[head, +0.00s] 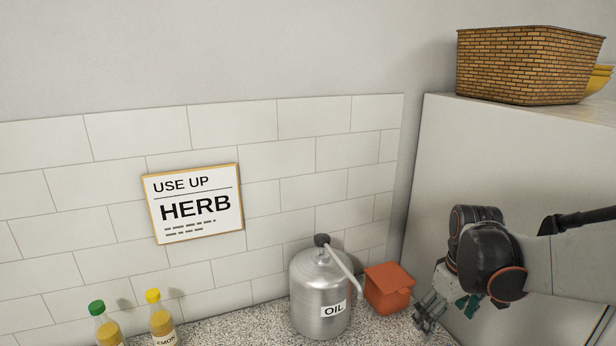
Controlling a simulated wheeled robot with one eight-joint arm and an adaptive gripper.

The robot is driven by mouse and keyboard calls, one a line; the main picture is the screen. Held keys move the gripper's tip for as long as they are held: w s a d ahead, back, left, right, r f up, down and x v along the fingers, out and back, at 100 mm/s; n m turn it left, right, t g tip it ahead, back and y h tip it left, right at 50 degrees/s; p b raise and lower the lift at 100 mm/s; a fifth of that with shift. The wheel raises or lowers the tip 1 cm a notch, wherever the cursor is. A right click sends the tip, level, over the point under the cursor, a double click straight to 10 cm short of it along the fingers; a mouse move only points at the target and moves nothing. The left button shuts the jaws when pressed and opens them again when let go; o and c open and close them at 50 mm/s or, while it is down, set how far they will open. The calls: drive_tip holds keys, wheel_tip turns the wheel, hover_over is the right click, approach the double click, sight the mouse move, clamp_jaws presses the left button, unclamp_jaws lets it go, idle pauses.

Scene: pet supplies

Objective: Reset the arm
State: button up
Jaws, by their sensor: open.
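My arm comes in from the right edge of the head view, in front of the pale cabinet side. My gripper (437,309) hangs at its end, pointing down and left. Its fingers are apart, and nothing shows between them. It is to the right of the orange-red lidded box (388,289) and appears apart from it. Part of the gripper is hidden behind its own dark wrist joint.
A metal oil can (318,291) with a spout stands left of the box on the speckled counter (254,326). Two bottles, green-capped (105,327) and yellow-capped (161,318), stand at lower left. A wicker basket (525,66) sits on the cabinet (440,150). A sign (195,204) hangs on the tiles.

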drive_tip(key=s+a+r+t, duration=0.3)
drive_tip(key=a+r, duration=0.3)
drive_tip(key=a, duration=0.2)
drive_tip(key=s+a+f+m+t+b, duration=0.1)
drive_tip(key=s+a+m+t+b, duration=0.1)
drive_tip(key=s, duration=0.8)
drive_tip(key=shift+a+m+t, duration=0.4)
drive_tip(key=shift+m, duration=0.4)
